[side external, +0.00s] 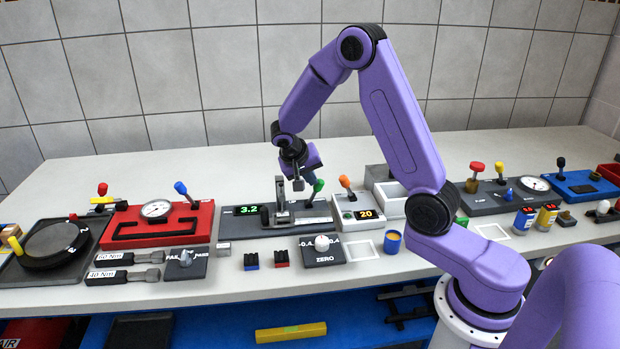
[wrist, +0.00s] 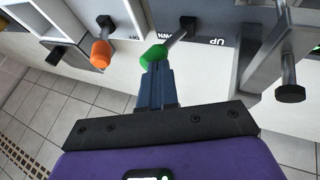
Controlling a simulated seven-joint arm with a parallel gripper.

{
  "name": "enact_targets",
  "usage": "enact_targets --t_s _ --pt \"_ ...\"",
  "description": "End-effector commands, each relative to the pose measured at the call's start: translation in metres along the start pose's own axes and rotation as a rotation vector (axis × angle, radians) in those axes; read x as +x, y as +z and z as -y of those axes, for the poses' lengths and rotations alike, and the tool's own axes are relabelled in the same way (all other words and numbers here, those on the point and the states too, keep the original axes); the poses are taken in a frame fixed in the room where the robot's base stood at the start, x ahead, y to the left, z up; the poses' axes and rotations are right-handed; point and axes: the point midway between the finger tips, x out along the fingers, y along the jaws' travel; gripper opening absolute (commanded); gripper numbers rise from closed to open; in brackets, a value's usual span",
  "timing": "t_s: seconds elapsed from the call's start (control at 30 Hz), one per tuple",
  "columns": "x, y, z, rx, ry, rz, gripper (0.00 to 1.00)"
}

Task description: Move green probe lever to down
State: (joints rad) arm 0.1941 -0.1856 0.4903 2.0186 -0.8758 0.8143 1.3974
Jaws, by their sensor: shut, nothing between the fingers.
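The green probe lever (side external: 317,187) stands on a grey panel with a green 3.2 display, right of a grey upright post. In the wrist view its green knob (wrist: 153,55) is right at my fingertips, with its dark shaft slanting up and right to a pivot beside the printed words UP and, partly hidden, another label. My gripper (side external: 312,170) is above the lever in the side view. In the wrist view my gripper (wrist: 156,68) has its fingers shut together, with the tips at or touching the knob; I cannot tell which. The knob is not between the fingers.
An orange-knobbed lever (side external: 345,182) stands just right on the unit showing 20; it also shows in the wrist view (wrist: 101,53). The grey post (side external: 281,194) with its dark knob (wrist: 290,94) is close by on the other side. A white ball joystick (side external: 322,242) stands in front.

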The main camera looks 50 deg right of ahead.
Motion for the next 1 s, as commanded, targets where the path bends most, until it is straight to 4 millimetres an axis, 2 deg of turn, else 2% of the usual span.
enact_targets --t_s 0.2,0.4,0.6,0.87,1.0 --pt "-0.03 -0.006 0.028 -0.004 -0.014 -0.009 0.0" --pt "-0.073 -0.006 0.016 -0.001 -0.016 -0.01 0.0" --pt "-0.106 -0.005 0.009 -0.003 -0.016 -0.009 0.0" --pt "-0.126 -0.003 0.005 -0.013 -0.018 -0.008 0.0" --pt "-0.134 0.009 0.008 -0.09 -0.052 -0.003 0.0"
